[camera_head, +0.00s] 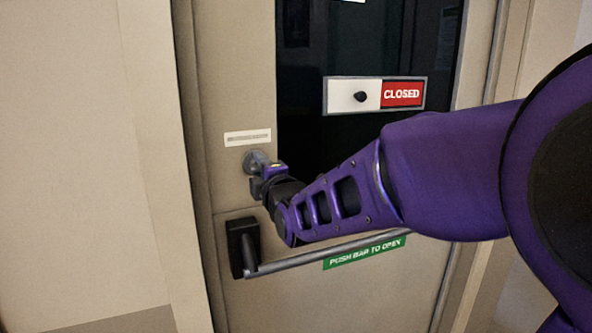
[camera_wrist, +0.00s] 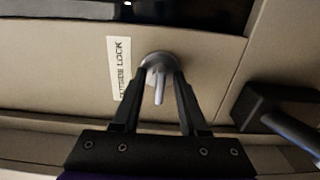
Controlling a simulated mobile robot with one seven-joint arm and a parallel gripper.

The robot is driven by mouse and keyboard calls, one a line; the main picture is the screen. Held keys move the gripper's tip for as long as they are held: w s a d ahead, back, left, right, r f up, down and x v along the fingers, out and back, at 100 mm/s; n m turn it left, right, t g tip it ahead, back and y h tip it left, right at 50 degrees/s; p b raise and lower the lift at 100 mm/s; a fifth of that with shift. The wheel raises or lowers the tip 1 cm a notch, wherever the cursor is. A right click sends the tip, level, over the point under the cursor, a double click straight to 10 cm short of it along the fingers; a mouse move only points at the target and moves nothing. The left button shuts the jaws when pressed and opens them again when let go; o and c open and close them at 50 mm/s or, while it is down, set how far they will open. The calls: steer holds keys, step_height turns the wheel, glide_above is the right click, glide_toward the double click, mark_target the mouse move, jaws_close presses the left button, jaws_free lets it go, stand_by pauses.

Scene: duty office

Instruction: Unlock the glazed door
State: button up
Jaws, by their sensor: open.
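The glazed door (camera_head: 228,185) stands shut in its frame, with a dark glass pane (camera_head: 300,130). A grey lock turn (camera_wrist: 158,72) sits on a round plate on the door, beside a label (camera_wrist: 118,68) reading "OUTSIDE LOCK" in the wrist view. In the head view the lock's round plate (camera_head: 254,160) shows just below the label, with the turn mostly hidden by my gripper (camera_head: 264,178). In the wrist view my gripper (camera_wrist: 158,88) is open, one finger on each side of the turn's lever. I cannot tell whether either finger touches it.
A push bar (camera_head: 310,257) with a black end housing (camera_head: 243,247) and a green "PUSH BAR TO OPEN" label crosses the door below my gripper. A sign slider (camera_head: 374,95) on the glass reads "CLOSED". Bare wall lies to the left.

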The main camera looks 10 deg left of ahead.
jaws_close()
steer(key=shift+f+n+b, duration=0.15)
steer(key=shift+n+b, duration=0.25)
steer(key=shift+b, duration=0.05)
steer(key=shift+n, duration=1.2)
steer(key=n, duration=0.3)
steer(key=n, duration=0.3)
steer(key=shift+n, duration=0.3)
steer(key=n, duration=0.3)
